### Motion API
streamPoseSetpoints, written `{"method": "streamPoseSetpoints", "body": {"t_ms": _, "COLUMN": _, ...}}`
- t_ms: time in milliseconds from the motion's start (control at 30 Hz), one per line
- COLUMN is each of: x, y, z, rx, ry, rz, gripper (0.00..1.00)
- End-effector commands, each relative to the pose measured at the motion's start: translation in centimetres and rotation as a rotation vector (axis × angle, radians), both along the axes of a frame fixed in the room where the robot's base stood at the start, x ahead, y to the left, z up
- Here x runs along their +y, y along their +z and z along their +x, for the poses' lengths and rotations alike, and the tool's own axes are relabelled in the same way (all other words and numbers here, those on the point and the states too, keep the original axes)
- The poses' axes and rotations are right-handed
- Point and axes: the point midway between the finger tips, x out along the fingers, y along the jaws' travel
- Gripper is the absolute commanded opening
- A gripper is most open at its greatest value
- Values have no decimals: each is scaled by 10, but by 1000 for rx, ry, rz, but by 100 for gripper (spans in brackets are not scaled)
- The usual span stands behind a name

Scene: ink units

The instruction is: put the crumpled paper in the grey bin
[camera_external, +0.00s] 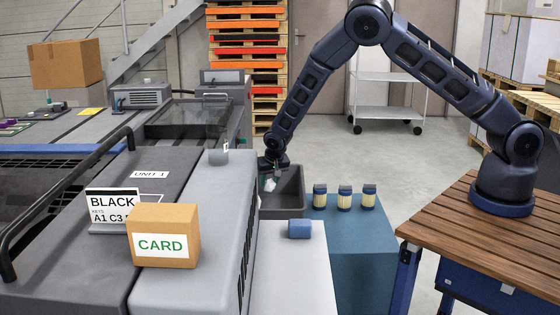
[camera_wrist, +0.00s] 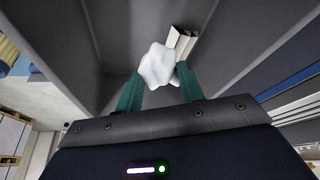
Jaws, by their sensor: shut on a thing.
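The crumpled paper (camera_wrist: 158,66) is a white lump between the two green fingertips of my gripper (camera_wrist: 160,82) in the wrist view. My gripper is shut on it. In the external view my gripper (camera_external: 271,172) points down at the grey bin (camera_external: 291,190), and the paper (camera_external: 270,184) shows as a small white patch at the bin's opening. The bin's dark inner walls surround the paper in the wrist view. The bin's floor is partly hidden, and I cannot tell how far the paper is above it.
A pale folded piece (camera_wrist: 182,42) lies beyond the paper in the wrist view. Several blue-capped cartridges (camera_external: 344,197) stand on a teal cabinet (camera_external: 362,250) right of the bin. A CARD box (camera_external: 165,235) stands on the grey machine.

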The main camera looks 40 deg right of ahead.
Motion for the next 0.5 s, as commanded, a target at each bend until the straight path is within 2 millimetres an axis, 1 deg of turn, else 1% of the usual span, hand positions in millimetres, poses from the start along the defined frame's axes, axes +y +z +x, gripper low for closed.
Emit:
{"method": "streamPoseSetpoints", "body": {"t_ms": 33, "x": -1, "y": -13, "z": 0, "rx": 3, "ry": 0, "rz": -1, "gripper": 17}}
{"method": "streamPoseSetpoints", "body": {"t_ms": 100, "x": -1, "y": -29, "z": -1, "rx": 3, "ry": 0, "rz": -2, "gripper": 17}}
{"method": "streamPoseSetpoints", "body": {"t_ms": 300, "x": -1, "y": -68, "z": 0, "rx": 2, "ry": -1, "rz": -1, "gripper": 17}}
{"method": "streamPoseSetpoints", "body": {"t_ms": 400, "x": 0, "y": -81, "z": 0, "rx": 1, "ry": 0, "rz": 0, "gripper": 17}}
{"method": "streamPoseSetpoints", "body": {"t_ms": 500, "x": 0, "y": -89, "z": -1, "rx": 1, "ry": 1, "rz": -1, "gripper": 17}}
